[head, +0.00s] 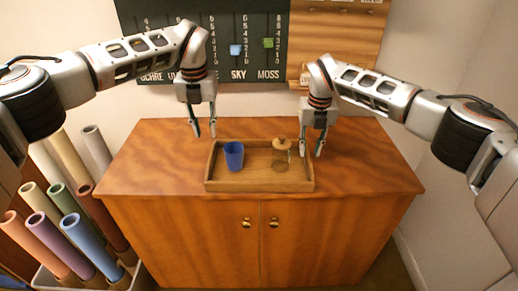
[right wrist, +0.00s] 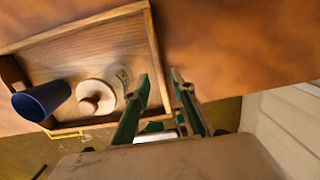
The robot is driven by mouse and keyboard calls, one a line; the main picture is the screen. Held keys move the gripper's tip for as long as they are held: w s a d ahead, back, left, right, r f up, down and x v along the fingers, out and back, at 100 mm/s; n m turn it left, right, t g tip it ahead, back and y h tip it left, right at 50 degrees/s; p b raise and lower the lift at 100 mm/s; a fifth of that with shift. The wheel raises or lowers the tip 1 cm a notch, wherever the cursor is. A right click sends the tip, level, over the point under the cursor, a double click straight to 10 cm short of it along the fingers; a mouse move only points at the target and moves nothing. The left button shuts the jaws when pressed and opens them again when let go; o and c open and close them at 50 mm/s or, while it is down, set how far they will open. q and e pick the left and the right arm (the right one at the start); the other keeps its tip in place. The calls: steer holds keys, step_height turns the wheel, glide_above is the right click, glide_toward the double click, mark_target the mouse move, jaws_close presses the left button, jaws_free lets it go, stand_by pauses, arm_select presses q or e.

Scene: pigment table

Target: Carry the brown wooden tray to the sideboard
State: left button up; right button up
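The brown wooden tray (head: 260,186) lies flat on the wooden cabinet, which looks like the sideboard (head: 155,165). A blue cup (head: 234,156) and a clear jar with a wooden lid (head: 281,158) stand in the tray. My left gripper (head: 205,133) is open and empty above the tray's back left corner, apart from it. My right gripper (head: 311,153) is open at the tray's right end. In the right wrist view its fingers (right wrist: 160,76) lie to either side of the tray's right wall (right wrist: 152,40); I cannot tell whether they touch it.
A bin of coloured rolls (head: 75,225) stands on the floor left of the cabinet. A dark chart board (head: 235,50) and a wooden board (head: 340,40) hang on the wall behind. The cabinet top is clear on both sides of the tray.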

step_height(320, 180, up, 8)
steer(key=shift+s+r, duration=0.2)
steer(key=shift+s, duration=0.2)
stand_by(0.3)
